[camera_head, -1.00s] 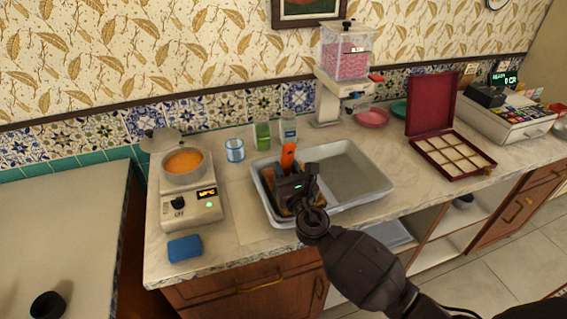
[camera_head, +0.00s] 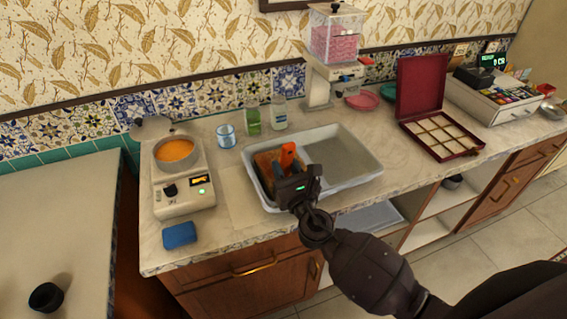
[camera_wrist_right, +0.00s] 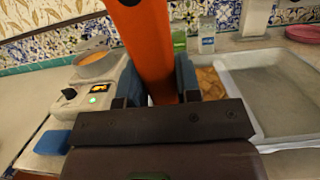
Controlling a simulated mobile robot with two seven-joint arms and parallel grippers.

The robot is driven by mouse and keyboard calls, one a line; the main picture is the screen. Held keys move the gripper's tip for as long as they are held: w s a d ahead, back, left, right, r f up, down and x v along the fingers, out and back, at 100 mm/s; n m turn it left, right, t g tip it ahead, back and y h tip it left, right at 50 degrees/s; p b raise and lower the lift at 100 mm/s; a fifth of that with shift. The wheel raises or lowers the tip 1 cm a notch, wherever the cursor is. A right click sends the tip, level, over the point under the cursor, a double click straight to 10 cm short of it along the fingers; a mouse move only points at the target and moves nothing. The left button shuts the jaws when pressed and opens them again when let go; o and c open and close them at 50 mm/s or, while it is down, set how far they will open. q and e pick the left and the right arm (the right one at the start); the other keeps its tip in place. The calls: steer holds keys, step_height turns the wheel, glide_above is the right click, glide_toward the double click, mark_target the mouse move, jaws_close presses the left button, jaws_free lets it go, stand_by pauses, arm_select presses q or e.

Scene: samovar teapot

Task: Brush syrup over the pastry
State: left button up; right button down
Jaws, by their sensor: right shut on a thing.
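My right gripper (camera_head: 281,168) is over the front left part of a grey tray (camera_head: 362,172). It is shut on an orange-handled tool (camera_head: 288,153), whose orange handle fills the middle of the right wrist view (camera_wrist_right: 148,45). The tool's working end is hidden, so I cannot tell whether it touches anything. The brown pastry (camera_head: 264,161) lies in the left part of the tray, partly behind the gripper; a patterned piece of it shows in the right wrist view (camera_wrist_right: 208,84). A warmer with a pot of orange syrup (camera_head: 175,150) stands left of the tray. My left gripper is not in view.
A blue sponge (camera_head: 179,235) lies at the counter's front left. A glass (camera_head: 226,136), a green-labelled jar (camera_head: 252,121) and another jar (camera_head: 279,113) stand behind the tray. A pink dispenser (camera_head: 334,50) and an open red box (camera_head: 437,135) are to the right.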

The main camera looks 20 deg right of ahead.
steer(key=shift+w+d+b, duration=1.1)
steer(key=shift+w+b, duration=1.4)
steer(key=shift+w, duration=6.3)
steer(key=shift+s+r+p+v, duration=0.15)
steer(key=shift+r+p+v, duration=0.9)
steer(key=shift+v, duration=3.25)
steer(key=shift+s+r+p+v, duration=0.2)
steer(key=shift+r+p+v, duration=0.8)
steer(key=shift+v, duration=3.3)
steer(key=f+x, duration=0.1)
steer(key=x, duration=0.6)
steer(key=shift+w+f+b, duration=0.3)
steer(key=shift+w+f, duration=0.05)
steer(key=shift+f, duration=0.3)
